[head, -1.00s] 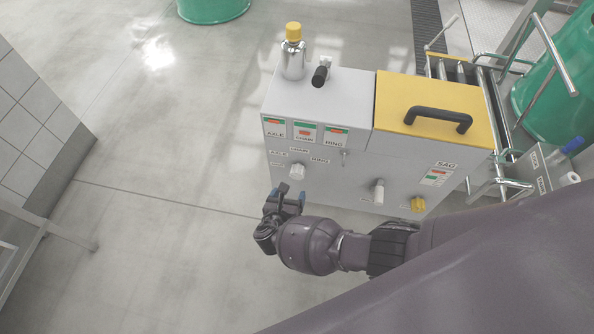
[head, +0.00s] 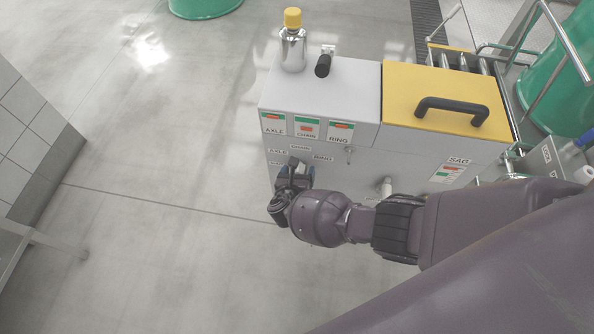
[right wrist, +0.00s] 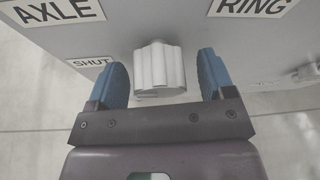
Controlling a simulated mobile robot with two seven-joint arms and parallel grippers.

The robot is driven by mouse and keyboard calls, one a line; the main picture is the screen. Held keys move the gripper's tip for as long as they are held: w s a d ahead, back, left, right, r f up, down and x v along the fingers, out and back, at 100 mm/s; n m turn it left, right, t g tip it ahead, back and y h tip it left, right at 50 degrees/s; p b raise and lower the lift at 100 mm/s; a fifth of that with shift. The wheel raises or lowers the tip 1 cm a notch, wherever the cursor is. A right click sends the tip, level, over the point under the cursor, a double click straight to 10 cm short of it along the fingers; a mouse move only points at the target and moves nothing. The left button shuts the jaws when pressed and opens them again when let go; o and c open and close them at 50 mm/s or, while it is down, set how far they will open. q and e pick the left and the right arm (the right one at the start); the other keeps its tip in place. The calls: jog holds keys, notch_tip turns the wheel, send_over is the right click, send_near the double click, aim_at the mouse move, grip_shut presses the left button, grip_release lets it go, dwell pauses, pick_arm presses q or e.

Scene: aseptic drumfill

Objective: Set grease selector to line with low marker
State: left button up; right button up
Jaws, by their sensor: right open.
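The grease selector is a ribbed white knob (right wrist: 160,70) on the cabinet front, with the AXLE label (right wrist: 57,10) and SHUT label (right wrist: 92,62) to its left and the RING label (right wrist: 252,6) to its right. My right gripper (right wrist: 162,82) is open, its blue fingertips on either side of the knob with visible gaps. In the head view the right gripper (head: 297,172) largely hides the knob. Above are gauge windows for AXLE (head: 273,122), CHAIN (head: 307,127) and RING (head: 340,132). The red marker appears lowest in the CHAIN window. My left gripper is not in view.
The grey cabinet (head: 340,95) carries a silver bottle with a yellow cap (head: 292,45), a black-handled lever (head: 323,65) and a yellow lid (head: 445,95). Another white knob (head: 386,186) sits farther right on the front. Open floor lies to the left.

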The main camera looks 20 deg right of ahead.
jog(key=shift+w, duration=0.15)
jog(key=c, duration=0.9)
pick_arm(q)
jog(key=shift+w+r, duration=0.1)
